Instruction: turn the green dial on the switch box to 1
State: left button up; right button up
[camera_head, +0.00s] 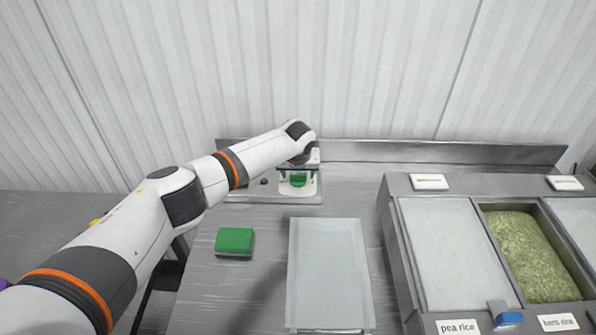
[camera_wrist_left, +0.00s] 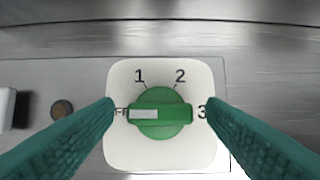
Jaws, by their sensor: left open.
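The switch box (camera_wrist_left: 130,80) is a white rounded plate at the back of the counter, with marks 1, 2, 3 and a partly hidden mark at left ending in "FF". Its green dial (camera_wrist_left: 162,128) has a raised bar lying level, with a white stripe on the left end pointing to that left mark. The dial also shows in the head view (camera_head: 298,181), under my wrist. My left gripper (camera_wrist_left: 160,106) is open, its two green fingers on either side of the dial with gaps to it. My right gripper is out of view.
A green block (camera_head: 234,241) and a clear flat tray (camera_head: 328,270) are on the counter in front. At right stands a unit with lidded bins (camera_head: 450,250) and open green rice (camera_head: 528,255). A metal ledge and ribbed wall (camera_head: 400,80) close off the back.

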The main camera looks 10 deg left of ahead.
pick_arm(q)
jog(key=shift+w+f, duration=0.1)
jog(key=c, duration=1)
